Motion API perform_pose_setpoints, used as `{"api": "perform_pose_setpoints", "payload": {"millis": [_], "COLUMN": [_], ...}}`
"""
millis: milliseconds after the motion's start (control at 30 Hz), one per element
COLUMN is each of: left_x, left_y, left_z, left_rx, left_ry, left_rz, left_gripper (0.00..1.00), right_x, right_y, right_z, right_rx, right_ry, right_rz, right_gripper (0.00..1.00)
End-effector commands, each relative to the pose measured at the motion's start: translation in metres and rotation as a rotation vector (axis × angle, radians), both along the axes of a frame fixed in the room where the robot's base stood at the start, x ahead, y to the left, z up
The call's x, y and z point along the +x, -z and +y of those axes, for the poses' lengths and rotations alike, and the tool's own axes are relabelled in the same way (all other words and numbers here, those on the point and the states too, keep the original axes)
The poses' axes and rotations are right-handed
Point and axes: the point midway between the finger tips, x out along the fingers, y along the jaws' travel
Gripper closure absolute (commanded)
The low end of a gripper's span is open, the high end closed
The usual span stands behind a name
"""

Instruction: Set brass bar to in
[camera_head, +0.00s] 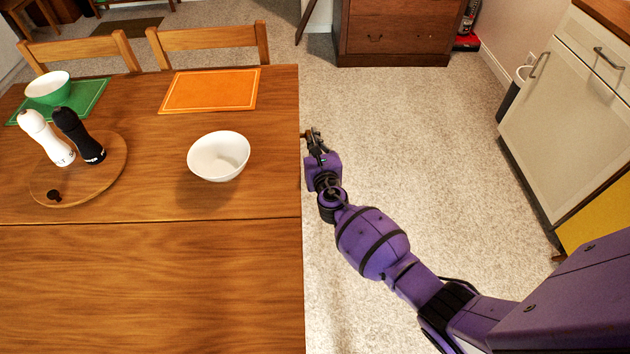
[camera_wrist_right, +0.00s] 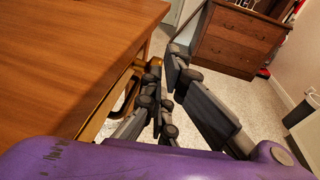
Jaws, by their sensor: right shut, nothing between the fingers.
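My right gripper (camera_head: 313,137) is at the right edge of the wooden table, over the floor side, shut and empty. In the right wrist view its dark fingers (camera_wrist_right: 168,92) reach forward beside the table's side. A yellowish brass-coloured bar (camera_wrist_right: 128,92) shows just left of the fingers, close against the table's side and partly hidden by them. In the head view only a small brass-coloured bit (camera_head: 304,134) shows by the fingertips. I cannot tell whether the fingers touch the bar, or how far in it is. My left gripper is not in view.
The table (camera_head: 150,290) holds a white bowl (camera_head: 230,160), a round board (camera_head: 100,185) with two mills, an orange mat (camera_head: 195,92) and another bowl (camera_head: 47,86). Carpet right of the table is clear up to the pale cabinet (camera_head: 550,120). A wooden chest (camera_head: 400,28) stands behind.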

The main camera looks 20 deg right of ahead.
Motion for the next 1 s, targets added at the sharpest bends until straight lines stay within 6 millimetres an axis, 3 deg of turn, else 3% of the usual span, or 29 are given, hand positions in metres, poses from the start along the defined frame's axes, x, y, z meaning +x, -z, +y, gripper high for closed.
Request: {"api": "perform_pose_setpoints", "payload": {"millis": [200,400,1000], "left_x": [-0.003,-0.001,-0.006], "left_y": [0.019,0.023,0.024], "left_z": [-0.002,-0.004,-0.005], "left_rx": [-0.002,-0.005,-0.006], "left_ry": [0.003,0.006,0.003], "left_rz": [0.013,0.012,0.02], "left_gripper": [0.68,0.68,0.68], "right_x": [0.046,0.069,0.075], "right_y": [0.005,0.003,-0.001], "right_z": [-0.014,-0.02,-0.023], "right_rx": [-0.001,-0.002,0.0], "right_ry": [0.001,0.0,0.002], "right_rz": [0.003,0.002,-0.001], "right_gripper": [1.0,1.0,1.0]}}
